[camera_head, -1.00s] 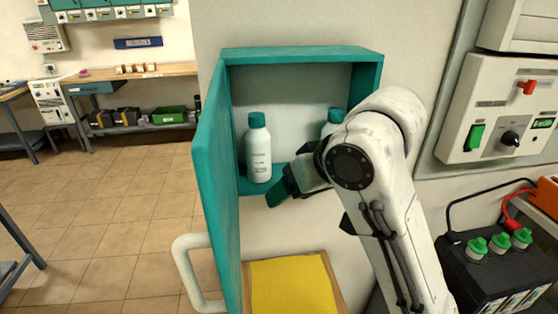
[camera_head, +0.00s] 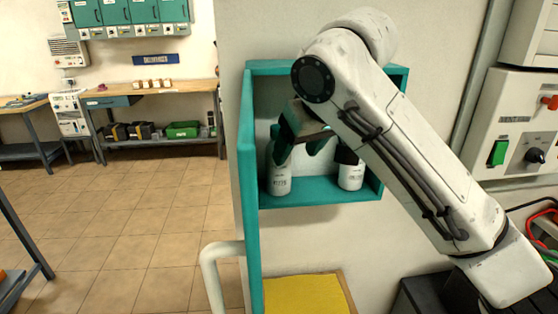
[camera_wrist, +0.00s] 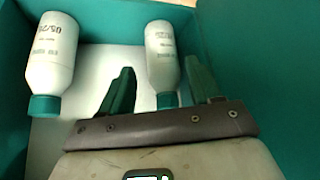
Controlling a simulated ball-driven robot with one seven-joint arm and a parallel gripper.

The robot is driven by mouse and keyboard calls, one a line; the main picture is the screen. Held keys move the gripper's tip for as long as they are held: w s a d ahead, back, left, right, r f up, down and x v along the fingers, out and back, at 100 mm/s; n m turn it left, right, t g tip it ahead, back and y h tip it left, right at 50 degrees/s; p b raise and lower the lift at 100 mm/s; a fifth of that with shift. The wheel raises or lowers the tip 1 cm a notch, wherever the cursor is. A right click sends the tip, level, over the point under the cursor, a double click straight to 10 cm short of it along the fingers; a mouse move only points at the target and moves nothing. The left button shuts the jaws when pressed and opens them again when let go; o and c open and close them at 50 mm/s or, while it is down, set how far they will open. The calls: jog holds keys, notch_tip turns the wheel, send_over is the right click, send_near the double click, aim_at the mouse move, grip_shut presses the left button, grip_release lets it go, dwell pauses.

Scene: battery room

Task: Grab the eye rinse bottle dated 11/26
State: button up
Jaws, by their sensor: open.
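Two white bottles with teal caps stand in the open teal wall cabinet (camera_head: 325,194). The left bottle (camera_head: 278,175) is partly covered by my gripper (camera_head: 298,145); it shows in the wrist view as the right bottle (camera_wrist: 161,50). The other bottle (camera_head: 350,174) stands to its right, its top hidden by my arm; it shows in the wrist view at the left (camera_wrist: 53,55). The wrist picture appears upside down. My gripper is open, its green fingers either side of the first bottle; contact cannot be told. Printing shows on both bottles, but I cannot read the dates surely.
The cabinet's open door (camera_head: 248,190) stands along the left, with a white rail (camera_head: 215,268) beside it. A yellow pad (camera_head: 305,294) lies below. A wall switch panel (camera_head: 515,125) is at the right. Open tiled floor lies to the left.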

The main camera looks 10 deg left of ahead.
jog(key=w+a, duration=0.1)
jog(key=w+a+f+p, duration=0.1)
jog(key=w, duration=0.1)
jog(key=w+a, duration=0.1)
jog(key=shift+w+a+f+p, duration=0.25)
jog(key=shift+f+p, duration=0.1)
jog(key=shift+f, duration=0.05)
jog(key=shift+w+a+f, duration=0.15)
jog(key=shift+f, duration=0.25)
jog(key=shift+r, duration=0.1)
jog(key=c, duration=0.9)
